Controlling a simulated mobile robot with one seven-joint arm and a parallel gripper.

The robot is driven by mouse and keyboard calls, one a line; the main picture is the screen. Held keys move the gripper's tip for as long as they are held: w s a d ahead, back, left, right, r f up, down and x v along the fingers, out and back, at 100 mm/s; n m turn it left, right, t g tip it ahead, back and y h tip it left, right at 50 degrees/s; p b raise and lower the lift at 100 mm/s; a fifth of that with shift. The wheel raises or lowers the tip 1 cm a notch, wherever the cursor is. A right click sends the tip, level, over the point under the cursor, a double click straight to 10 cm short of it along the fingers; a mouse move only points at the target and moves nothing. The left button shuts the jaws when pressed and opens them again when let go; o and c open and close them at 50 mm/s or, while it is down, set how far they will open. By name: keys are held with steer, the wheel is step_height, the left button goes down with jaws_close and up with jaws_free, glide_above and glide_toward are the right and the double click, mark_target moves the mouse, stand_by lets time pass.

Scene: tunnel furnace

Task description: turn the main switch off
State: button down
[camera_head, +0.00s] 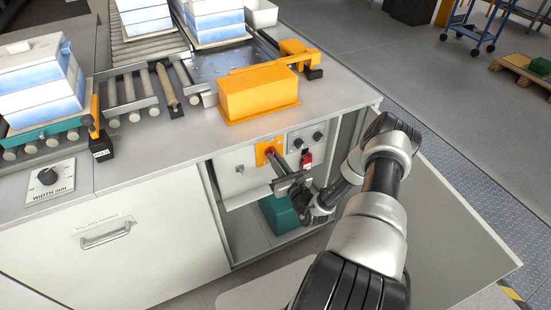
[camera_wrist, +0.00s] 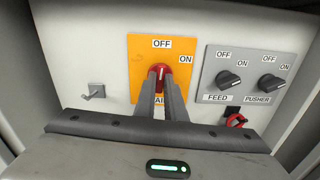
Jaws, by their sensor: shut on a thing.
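The main switch is a red knob (camera_wrist: 161,72) on a yellow plate (camera_wrist: 142,50), marked OFF at the top and ON at the right. Its white mark stands about upright, towards OFF. My gripper (camera_wrist: 160,82) is shut on the red knob, with one finger on each side; the fingers hide the knob's lower part and most of the label below. In the head view the yellow plate (camera_head: 261,148) is on the panel inside the open cabinet, and my gripper (camera_head: 273,156) reaches it from the front right.
Right of the plate is a grey panel (camera_wrist: 250,64) with FEED and PUSHER knobs. A red padlock-like item (camera_wrist: 236,120) hangs below it, and a small hook (camera_wrist: 94,91) is at the left. The open cabinet door (camera_head: 455,220) stands to the right of my arm.

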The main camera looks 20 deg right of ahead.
steer(key=shift+n, duration=0.6)
steer(key=c, duration=1.8)
jaws_free()
steer(key=s, duration=0.5)
steer(key=s+p, duration=0.1)
steer(key=s, duration=1.1)
steer(key=shift+s+d+p, duration=0.25)
steer(key=shift+d+p, duration=0.05)
